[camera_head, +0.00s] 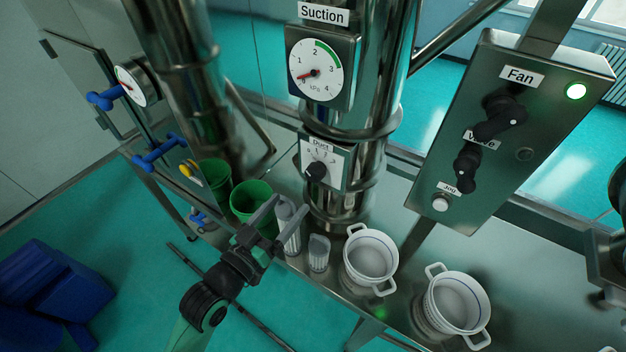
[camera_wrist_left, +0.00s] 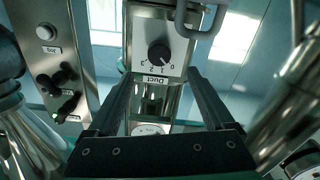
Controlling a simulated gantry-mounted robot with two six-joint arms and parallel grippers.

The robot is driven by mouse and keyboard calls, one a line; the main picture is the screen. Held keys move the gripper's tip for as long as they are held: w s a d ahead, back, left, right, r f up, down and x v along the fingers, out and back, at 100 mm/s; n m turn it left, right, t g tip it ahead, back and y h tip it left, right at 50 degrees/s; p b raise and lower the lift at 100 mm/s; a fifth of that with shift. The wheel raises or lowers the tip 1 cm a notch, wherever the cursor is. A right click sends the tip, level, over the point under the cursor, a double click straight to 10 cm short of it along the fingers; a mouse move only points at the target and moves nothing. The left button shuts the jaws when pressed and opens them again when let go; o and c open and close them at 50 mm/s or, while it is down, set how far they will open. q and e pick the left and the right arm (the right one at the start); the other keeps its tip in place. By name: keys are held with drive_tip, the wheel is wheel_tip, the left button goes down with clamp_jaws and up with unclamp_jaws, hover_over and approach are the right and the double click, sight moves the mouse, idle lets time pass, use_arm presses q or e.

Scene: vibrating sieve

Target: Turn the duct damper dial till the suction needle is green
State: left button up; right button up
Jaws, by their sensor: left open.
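The duct damper dial is a black knob (camera_head: 316,170) on a pale plate labelled Duct, on the steel pipe below the suction gauge (camera_head: 320,69). The gauge's red needle points to the lower left, near the bottom of the scale and outside the green arc at the top. My left gripper (camera_head: 280,220) is open and empty, below and left of the dial, apart from it. In the left wrist view the knob (camera_wrist_left: 158,53) appears upside down, beyond and between the open fingers (camera_wrist_left: 160,76). My right gripper is not in view.
A fan control box (camera_head: 500,130) with black knobs and a lit green lamp stands at right. Green cups (camera_head: 252,200), clear containers (camera_head: 319,252) and two white sieve bowls (camera_head: 371,258) (camera_head: 457,302) stand on the steel bench near the gripper. Blue-handled clamps are at left.

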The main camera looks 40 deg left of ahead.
sight(312, 177)
use_arm(q)
drive_tip(key=x, duration=1.1)
drive_tip(key=shift+w, duration=0.25)
clamp_jaws()
